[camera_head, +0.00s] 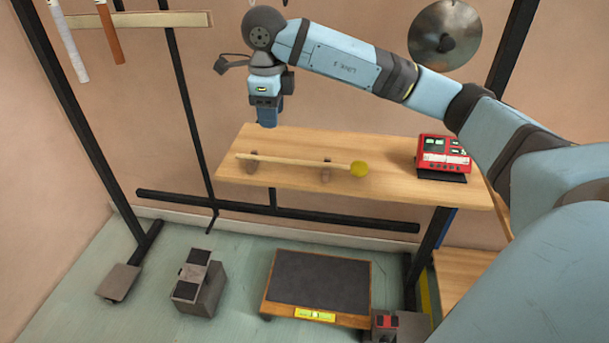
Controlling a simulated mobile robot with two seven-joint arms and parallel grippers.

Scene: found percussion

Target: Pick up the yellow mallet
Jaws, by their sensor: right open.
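The yellow mallet lies on the wooden shelf (400,190), resting across two small brown supports. Its yellow ball head (359,168) is at the right and its pale wooden stick (290,160) runs to the left. My right arm comes in from the right, and my right gripper (267,124) points down above the back left part of the shelf. It is apart from the mallet, above and behind the stick. Its fingers are small and partly merged in this view. My left gripper is not in view.
A red device (443,154) sits on a black base at the shelf's right. A metal disc (445,34) hangs behind my arm. Black stand poles frame the shelf. A dark platform (318,281) and a grey block (199,287) stand on the floor.

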